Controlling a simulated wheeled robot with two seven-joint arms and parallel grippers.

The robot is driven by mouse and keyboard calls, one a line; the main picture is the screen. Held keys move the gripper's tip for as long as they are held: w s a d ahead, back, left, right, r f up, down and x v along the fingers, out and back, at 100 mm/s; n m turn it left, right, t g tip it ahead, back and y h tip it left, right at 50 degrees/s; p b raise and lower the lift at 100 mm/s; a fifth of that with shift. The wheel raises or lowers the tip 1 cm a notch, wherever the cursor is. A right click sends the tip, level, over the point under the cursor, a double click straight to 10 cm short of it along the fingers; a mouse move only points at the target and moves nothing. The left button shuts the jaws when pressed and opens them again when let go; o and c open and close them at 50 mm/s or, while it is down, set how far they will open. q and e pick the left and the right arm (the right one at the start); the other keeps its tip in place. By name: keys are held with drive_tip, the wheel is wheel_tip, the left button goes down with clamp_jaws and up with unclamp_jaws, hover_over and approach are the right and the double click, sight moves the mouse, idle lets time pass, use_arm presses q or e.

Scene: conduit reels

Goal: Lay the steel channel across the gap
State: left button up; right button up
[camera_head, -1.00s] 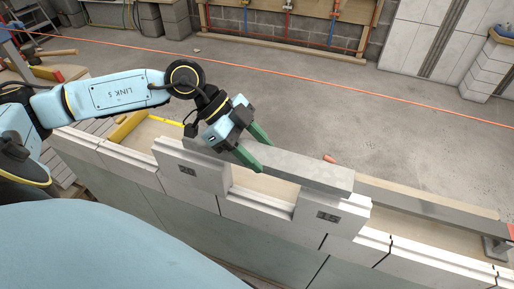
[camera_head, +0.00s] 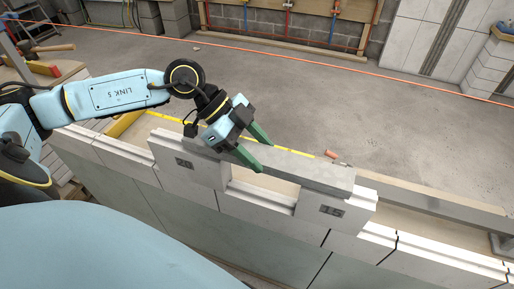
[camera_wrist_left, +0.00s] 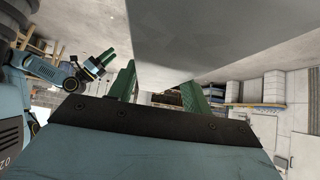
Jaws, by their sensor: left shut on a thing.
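The steel channel (camera_head: 300,170) is a long grey bar in the head view. In the left wrist view the channel (camera_wrist_left: 185,45) fills the upper middle, between the green fingers (camera_wrist_left: 160,90). My right gripper (camera_wrist_left: 104,62) shows small at the left there; its opening is unclear.
A low block wall (camera_head: 275,238) runs across the front. Another grey bar (camera_head: 440,200) lies to the right behind it. A yellow tape (camera_head: 290,149) and a small orange piece (camera_head: 331,154) lie behind the channel. The floor beyond (camera_head: 350,100) is mostly clear.

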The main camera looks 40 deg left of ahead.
use_arm(q)
drive_tip(key=shift+f+b, duration=0.3)
drive_tip(key=shift+f+p, duration=0.25)
drive_tip(key=shift+p, duration=0.05)
use_arm(e)
drive_tip(key=shift+s+r, duration=0.3)
drive_tip(key=shift+s, duration=0.05)
use_arm(q)
drive_tip(key=shift+f, duration=0.1)
idle(0.5)
drive_tip(key=o, duration=1.4)
drive_tip(key=shift+o, duration=0.5)
drive_tip(key=shift+f, duration=0.1)
